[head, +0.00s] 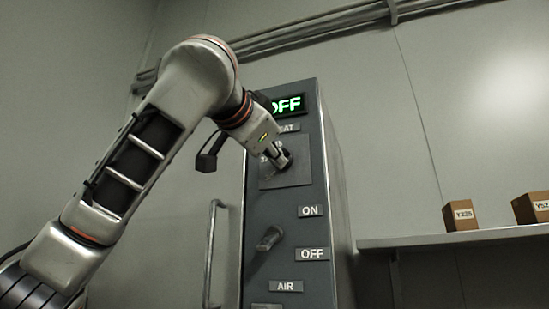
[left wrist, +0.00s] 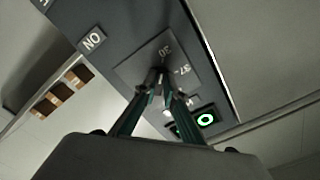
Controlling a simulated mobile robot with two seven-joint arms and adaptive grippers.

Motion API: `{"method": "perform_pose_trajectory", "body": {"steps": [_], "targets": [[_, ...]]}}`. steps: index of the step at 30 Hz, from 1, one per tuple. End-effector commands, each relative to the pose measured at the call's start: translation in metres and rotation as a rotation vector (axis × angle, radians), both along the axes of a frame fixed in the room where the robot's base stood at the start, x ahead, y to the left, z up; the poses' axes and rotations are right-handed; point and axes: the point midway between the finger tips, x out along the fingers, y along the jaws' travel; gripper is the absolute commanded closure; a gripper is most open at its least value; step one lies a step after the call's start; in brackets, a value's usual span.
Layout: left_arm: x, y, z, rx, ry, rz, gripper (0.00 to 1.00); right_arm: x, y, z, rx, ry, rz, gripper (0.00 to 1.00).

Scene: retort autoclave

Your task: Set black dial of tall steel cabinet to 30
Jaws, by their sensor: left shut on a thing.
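The tall steel cabinet (head: 314,180) stands mid-picture in the head view, its dark front panel facing me. My left gripper (head: 280,157) reaches its upper panel and is shut on the black dial, which is mostly hidden by the fingers. In the left wrist view the two fingertips (left wrist: 159,80) meet at the dial, in the middle of a grey scale plate (left wrist: 135,70). The numbers 30 and 37 show on that plate beside the fingers. The dial's pointer is hidden, so its setting cannot be read. My right gripper is not in view.
A green display (head: 288,105) above the dial reads OFF, partly covered by my arm. Below are a lever switch (head: 269,238) between ON and OFF labels, and an AIR label (head: 285,286). A vertical handle (head: 211,255) is at left. Boxes (head: 460,215) stand on a shelf (head: 440,238) at right.

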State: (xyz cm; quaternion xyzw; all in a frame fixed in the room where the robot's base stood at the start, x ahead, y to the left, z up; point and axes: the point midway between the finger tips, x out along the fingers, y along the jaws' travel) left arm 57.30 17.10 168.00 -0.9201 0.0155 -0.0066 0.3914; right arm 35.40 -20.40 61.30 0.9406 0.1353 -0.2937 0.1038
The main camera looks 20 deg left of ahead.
Motion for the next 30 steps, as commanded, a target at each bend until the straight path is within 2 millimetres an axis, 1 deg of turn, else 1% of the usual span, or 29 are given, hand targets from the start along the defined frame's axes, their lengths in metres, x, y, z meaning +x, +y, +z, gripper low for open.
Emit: {"method": "perform_pose_trajectory", "body": {"steps": [1, 17, 18, 20, 30], "targets": [[0.0012, -0.0013, -0.0028, -0.008, 0.005, -0.002, 1.00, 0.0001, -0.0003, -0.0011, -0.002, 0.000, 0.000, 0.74], [0.0012, -0.0018, -0.0029, -0.033, 0.007, -0.003, 1.00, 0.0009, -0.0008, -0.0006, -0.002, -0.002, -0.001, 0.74], [0.0012, -0.0018, -0.0030, -0.033, 0.007, -0.003, 0.88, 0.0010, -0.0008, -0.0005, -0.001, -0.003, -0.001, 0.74], [0.0012, -0.0018, -0.0029, -0.033, 0.007, -0.003, 0.74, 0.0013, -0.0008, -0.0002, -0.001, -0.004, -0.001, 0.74], [-0.0002, -0.0008, -0.0011, -0.034, 0.003, -0.001, 0.74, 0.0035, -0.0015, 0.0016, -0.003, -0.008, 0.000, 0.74]]}}
